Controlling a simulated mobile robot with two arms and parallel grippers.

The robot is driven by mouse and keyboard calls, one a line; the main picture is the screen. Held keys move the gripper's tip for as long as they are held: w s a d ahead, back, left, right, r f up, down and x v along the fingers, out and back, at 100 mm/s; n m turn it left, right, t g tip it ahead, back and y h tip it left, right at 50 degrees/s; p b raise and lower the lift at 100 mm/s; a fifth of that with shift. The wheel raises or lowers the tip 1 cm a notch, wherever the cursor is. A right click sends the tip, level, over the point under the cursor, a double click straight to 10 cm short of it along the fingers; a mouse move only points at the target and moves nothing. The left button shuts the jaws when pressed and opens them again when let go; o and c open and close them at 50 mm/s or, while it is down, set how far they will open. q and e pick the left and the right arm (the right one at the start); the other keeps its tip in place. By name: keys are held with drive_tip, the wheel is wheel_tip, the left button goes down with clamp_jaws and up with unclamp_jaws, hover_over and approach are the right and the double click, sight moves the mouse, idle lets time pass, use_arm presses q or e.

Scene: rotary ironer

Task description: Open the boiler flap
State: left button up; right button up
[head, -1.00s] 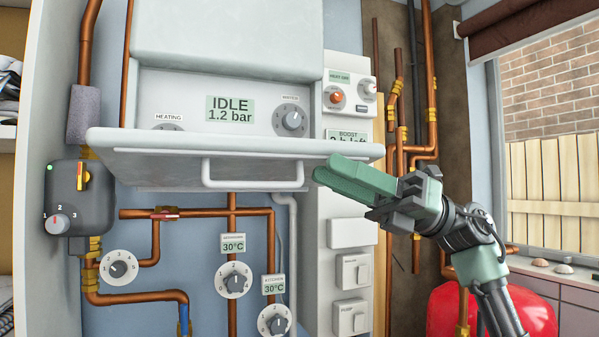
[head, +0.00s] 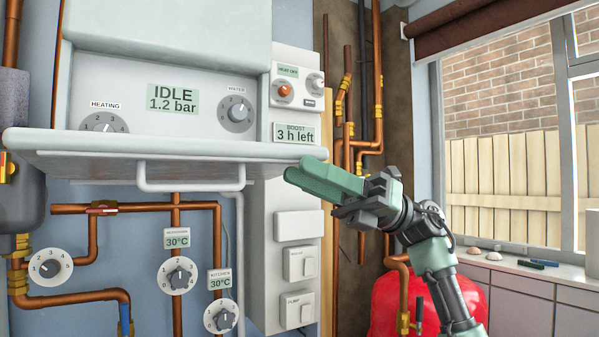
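The boiler flap (head: 90,140) is a pale grey panel swung down and out, close to level, below the boiler's control panel (head: 150,75). Its white bar handle (head: 190,187) hangs under its front edge. The display reading IDLE 1.2 bar and the HEATING and WATER dials show above the flap. My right gripper (head: 308,182) has green fingers that look closed together, with nothing seen between them. Its tips are at the flap's right end, right of the handle and apart from it. I cannot tell whether they touch the flap. My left gripper is out of view.
Copper pipes and several dials (head: 179,275) are on the wall below the flap. A white switch column (head: 297,225) stands behind my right gripper. A red tank (head: 400,290) is behind my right arm. A window and low cabinet (head: 550,290) are at right.

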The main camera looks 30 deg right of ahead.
drive_tip(key=v, duration=0.6)
drive_tip(key=shift+w+d, duration=0.2)
drive_tip(key=shift+w, duration=0.1)
drive_tip(key=shift+f, duration=0.1)
